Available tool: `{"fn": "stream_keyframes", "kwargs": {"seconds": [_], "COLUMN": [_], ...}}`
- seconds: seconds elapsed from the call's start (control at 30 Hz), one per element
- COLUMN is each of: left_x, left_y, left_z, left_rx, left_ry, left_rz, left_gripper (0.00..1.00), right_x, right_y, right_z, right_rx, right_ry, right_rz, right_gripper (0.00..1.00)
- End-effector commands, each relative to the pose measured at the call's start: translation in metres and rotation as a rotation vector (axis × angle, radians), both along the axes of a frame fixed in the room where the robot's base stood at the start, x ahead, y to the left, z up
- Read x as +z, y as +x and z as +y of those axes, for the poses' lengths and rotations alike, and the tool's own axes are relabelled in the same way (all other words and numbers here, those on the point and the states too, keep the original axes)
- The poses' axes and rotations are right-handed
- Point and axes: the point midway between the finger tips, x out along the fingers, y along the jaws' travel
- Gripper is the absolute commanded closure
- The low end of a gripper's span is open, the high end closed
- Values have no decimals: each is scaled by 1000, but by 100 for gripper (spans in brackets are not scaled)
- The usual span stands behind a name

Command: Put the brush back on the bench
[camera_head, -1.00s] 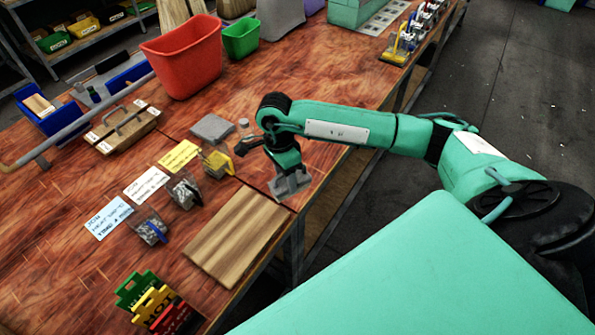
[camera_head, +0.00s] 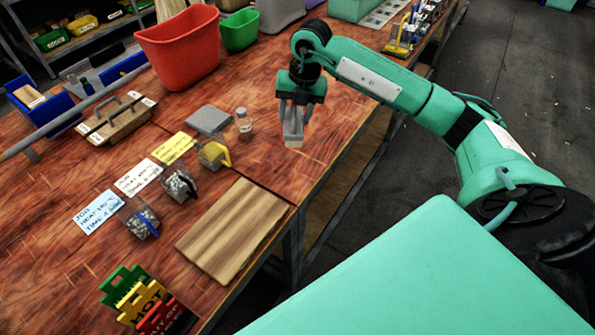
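My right gripper (camera_head: 294,108) comes in from the right and points down over the bench (camera_head: 330,112), close to its front edge. Its fingers are closed around a small pale grey piece with a beige lower end, which looks like the brush (camera_head: 293,138). The fingers hide its upper part. The brush hangs below the fingertips; I cannot tell whether its lower end touches the bench top. My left gripper is not in view.
A clear bottle (camera_head: 243,121), a grey pad (camera_head: 208,120) and a yellow-handled container (camera_head: 214,155) stand left of the gripper. A wooden board (camera_head: 232,230) lies nearer. A red bin (camera_head: 180,47) and green bin (camera_head: 240,31) stand behind. Bench top right of the bottle is clear.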

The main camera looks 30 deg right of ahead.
Motion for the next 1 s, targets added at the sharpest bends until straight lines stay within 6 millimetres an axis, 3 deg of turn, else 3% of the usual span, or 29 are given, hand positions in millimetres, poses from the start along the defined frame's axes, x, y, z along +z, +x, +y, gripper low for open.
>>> {"fn": "stream_keyframes", "kwargs": {"seconds": [0.3, 0.53, 0.67, 1.0], "left_x": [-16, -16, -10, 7], "left_y": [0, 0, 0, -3], "left_z": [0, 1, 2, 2], "left_rx": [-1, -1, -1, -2], "left_ry": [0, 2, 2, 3], "left_rz": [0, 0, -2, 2], "left_gripper": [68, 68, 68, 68], "right_x": [21, 19, -7, -96], "right_y": [11, 12, 11, 11], "right_z": [-20, -25, -25, -24], "right_rx": [-487, -604, -608, -606], "right_ry": [-2, -3, -5, -3], "right_rz": [2, 7, 12, 11], "right_gripper": [75, 75, 75, 75]}}
